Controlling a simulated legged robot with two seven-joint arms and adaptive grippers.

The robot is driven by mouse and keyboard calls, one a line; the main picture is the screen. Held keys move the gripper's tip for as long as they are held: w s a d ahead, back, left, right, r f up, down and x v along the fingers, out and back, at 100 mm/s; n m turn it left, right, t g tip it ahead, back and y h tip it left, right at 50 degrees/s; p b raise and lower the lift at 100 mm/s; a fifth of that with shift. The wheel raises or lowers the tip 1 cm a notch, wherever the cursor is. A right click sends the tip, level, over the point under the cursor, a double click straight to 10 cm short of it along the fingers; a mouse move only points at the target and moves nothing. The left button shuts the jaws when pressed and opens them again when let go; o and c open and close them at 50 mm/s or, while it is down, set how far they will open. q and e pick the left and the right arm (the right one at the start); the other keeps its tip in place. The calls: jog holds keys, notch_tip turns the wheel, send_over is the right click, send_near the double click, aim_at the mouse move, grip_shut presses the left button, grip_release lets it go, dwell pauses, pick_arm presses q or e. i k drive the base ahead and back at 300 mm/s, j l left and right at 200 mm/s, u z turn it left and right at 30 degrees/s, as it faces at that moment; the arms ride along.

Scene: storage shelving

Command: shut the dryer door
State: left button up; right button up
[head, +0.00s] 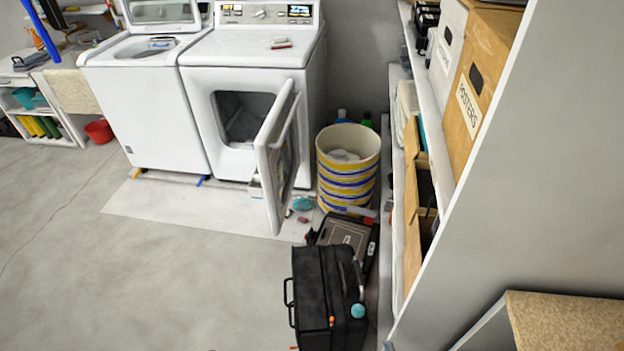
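The white dryer (262,58) stands against the back wall, with its front opening (241,118) dark and uncovered. Its door (276,150) is open, hinged at the right side of the opening and swung out toward me, so I see it nearly edge-on. The door's lower end hangs over the pale mat in front of the dryer. Neither of my grippers shows in the head view.
A striped basket (347,182) stands right of the door. Shelving (455,190) with boxes runs along the right. A washer (150,100) stands left. The floor (170,270) at left front is clear.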

aim_at(276, 146)
jog(key=i+j+u, duration=0.6)
jog(key=i, duration=0.15)
jog(key=i+j+u, duration=0.3)
jog(key=i, duration=0.15)
jog(key=l, duration=0.1)
